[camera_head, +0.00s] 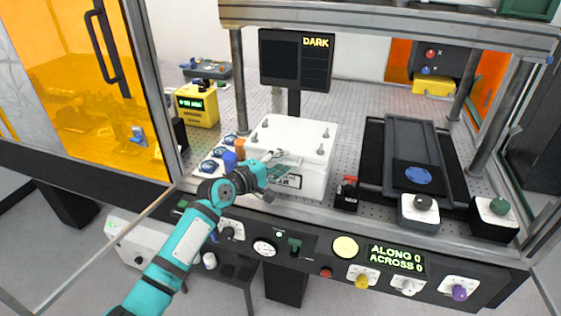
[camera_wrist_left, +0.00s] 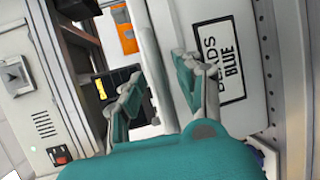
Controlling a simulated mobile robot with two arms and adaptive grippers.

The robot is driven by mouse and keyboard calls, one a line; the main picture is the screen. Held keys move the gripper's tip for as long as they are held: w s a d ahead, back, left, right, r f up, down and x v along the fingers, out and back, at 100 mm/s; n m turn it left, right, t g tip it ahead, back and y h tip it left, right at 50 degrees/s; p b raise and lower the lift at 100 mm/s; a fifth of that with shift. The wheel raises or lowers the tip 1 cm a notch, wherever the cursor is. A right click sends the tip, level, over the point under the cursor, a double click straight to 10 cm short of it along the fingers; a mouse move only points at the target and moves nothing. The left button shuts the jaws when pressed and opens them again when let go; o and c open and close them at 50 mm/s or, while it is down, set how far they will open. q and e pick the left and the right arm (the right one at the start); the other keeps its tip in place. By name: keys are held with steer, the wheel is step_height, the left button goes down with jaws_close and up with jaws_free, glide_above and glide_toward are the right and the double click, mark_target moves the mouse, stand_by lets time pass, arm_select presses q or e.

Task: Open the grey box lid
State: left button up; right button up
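The light grey box (camera_head: 312,180) stands on the perforated bench in the head view, with its lid (camera_head: 290,135) lying flat and shut on top. The lid has several small knobs. My left gripper (camera_head: 284,165) is at the front left of the box, by the lid's front edge. In the left wrist view the gripper (camera_wrist_left: 160,85) has its teal and grey fingers apart, with a pale grey edge running between them. Contact cannot be told. A framed label with "BLUE" (camera_wrist_left: 218,60) is on the box front beside one finger. My right gripper is not in view.
A dark monitor reading DARK (camera_head: 297,60) stands behind the box. A small black block with a red top (camera_head: 346,193) and a dark stage (camera_head: 410,150) are to its right. Blue-topped pieces (camera_head: 217,155) lie left. A control panel (camera_head: 330,262) runs along the front.

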arm_select(q)
jaws_close()
stand_by(0.3)
stand_by(0.3)
